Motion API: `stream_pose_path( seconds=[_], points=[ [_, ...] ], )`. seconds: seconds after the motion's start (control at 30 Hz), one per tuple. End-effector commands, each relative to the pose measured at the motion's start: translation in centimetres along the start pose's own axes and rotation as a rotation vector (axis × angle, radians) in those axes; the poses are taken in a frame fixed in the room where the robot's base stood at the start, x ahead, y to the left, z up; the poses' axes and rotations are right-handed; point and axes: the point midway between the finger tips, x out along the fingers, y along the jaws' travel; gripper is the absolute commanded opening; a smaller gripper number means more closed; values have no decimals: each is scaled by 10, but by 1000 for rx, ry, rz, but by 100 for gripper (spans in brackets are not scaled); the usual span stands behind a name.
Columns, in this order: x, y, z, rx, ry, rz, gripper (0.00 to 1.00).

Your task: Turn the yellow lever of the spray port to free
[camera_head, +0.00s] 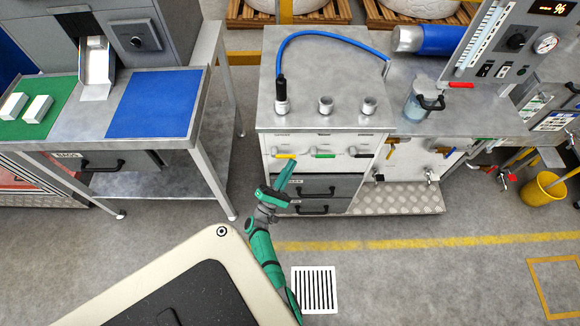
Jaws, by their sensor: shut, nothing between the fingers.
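A cabinet front carries a row of three levers. The yellow lever (285,155) is at the left, lying roughly level, below the left port with its dark-tipped fitting and blue hose (330,35). The label above the lever is too small to read. My green arm rises from the lower middle, and my gripper (290,163) is shut and empty at the cabinet front, just below and beside the yellow lever. I cannot tell whether they touch. The gripper tips are small and partly blend with the panel.
Drawers with black handles (315,192) lie below. An orange-yellow lever (391,150) is further right. A table with a blue mat (155,103) stands left; the floor between is clear.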

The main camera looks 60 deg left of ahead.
Motion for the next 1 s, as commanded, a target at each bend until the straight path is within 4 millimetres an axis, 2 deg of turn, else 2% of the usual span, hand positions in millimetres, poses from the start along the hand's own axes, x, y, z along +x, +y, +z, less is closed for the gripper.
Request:
stream_pose_path(
  seconds=[0.17, 0.4, 0.6, 0.73, 1.0],
  points=[
    [-24, -1, -1, -1, 4, -1, 0],
    [-69, 0, -1, 0, 4, 0, 0],
    [-96, 0, -1, 0, 3, 1, 0],
    [-104, 0, 0, 0, 1, 1, 0],
    [-105, -1, 0, 0, 0, -2, 0]
  ],
)
